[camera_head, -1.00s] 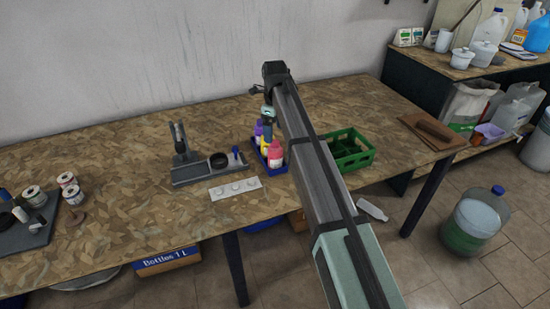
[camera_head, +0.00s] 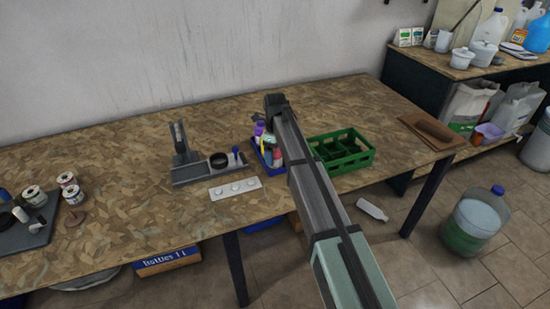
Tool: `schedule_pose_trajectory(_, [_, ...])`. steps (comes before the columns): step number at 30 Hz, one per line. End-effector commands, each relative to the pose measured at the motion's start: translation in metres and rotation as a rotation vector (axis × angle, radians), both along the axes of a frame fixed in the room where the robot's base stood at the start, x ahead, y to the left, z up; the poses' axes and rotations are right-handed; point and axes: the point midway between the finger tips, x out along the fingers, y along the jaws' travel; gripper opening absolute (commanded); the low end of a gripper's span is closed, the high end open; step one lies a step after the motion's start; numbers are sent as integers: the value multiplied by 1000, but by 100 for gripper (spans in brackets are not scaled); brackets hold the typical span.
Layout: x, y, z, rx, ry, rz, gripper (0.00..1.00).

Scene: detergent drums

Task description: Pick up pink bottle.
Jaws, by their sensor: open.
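The pink bottle (camera_head: 277,155) stands in a small blue tray (camera_head: 267,168) on the wooden worktable. My arm covers much of its right side, and only a narrow strip of pink shows. A purple bottle (camera_head: 259,128) stands at the back left of the same tray.
A green crate (camera_head: 340,152) stands close to the right of the tray. A grey stand with a black ring (camera_head: 218,160) is at its left, with a white strip (camera_head: 235,189) in front. Bare tabletop lies farther left (camera_head: 120,175). A wall is behind the table.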

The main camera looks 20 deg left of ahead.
Motion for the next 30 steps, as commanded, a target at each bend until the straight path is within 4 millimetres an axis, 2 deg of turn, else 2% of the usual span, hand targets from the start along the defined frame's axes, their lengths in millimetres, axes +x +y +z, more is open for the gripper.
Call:
schedule_pose_trajectory(5, [0,0,0,0,0,0,88])
schedule_pose_trajectory(26, [0,0,0,0,0,0,21])
schedule_pose_trajectory(30, [0,0,0,0,0,0,20])
